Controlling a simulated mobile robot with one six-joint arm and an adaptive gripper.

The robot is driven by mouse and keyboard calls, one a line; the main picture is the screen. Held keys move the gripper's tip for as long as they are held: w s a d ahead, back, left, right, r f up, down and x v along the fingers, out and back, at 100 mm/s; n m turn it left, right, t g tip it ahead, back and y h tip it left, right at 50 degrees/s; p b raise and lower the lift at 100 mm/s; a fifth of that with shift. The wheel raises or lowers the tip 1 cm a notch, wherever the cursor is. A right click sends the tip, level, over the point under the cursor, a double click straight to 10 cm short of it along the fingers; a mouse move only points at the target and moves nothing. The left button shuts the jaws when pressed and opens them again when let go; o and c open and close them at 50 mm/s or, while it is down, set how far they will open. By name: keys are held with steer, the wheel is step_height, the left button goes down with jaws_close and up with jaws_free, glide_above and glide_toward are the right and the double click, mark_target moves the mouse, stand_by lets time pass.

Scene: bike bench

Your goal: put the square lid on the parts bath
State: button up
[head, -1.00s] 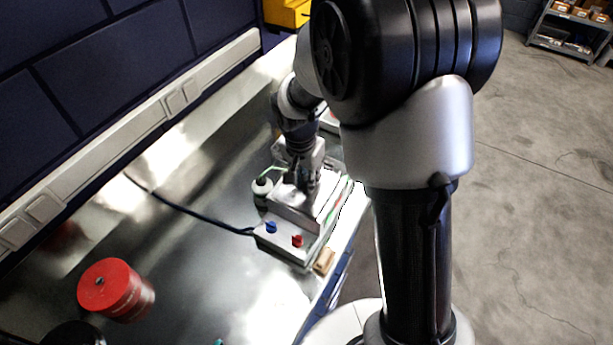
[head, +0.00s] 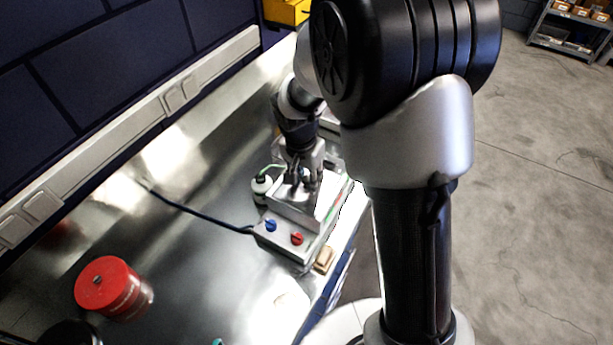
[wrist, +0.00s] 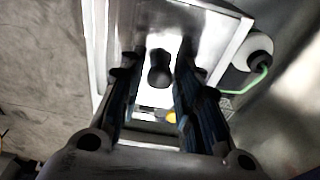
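The parts bath (head: 283,242) is a pale box on the bench with a blue and a red knob on its front panel. The square lid (head: 292,208) is a grey metal plate on top of the bath, under my gripper (head: 304,180). In the wrist view the lid's black knob (wrist: 160,68) stands between the two fingers of my gripper (wrist: 157,75), with gaps on both sides. The gripper is open. The bath's pale rim (wrist: 240,38) shows around the metal. I cannot tell whether the lid sits fully flat, as the fingers hide part of it.
A white bottle (head: 262,188) with a green tube stands left of the bath. A small wooden block (head: 324,260) lies by its front right corner, near the bench edge. A red tin (head: 112,287) stands front left. A dark cable runs to the bath. The bench middle is clear.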

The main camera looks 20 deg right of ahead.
steer(key=shift+o, duration=1.1)
step_height(320, 180, up, 11)
steer(key=s+a, duration=0.1)
steer(key=s+r+n+t+b, duration=0.1)
steer(key=s+n, duration=0.3)
steer(key=s, duration=0.7)
steer(key=s+d+r+n+t+y+b, duration=0.1)
steer(key=s+n, duration=0.4)
steer(key=s, duration=0.6)
steer(key=shift+s+d+r+t+b, duration=0.15)
steer(key=shift+s+r+t+b, duration=0.25)
steer(key=shift+r+t+b, duration=0.65)
steer(key=shift+f+g, duration=0.2)
steer(key=shift+g, duration=0.15)
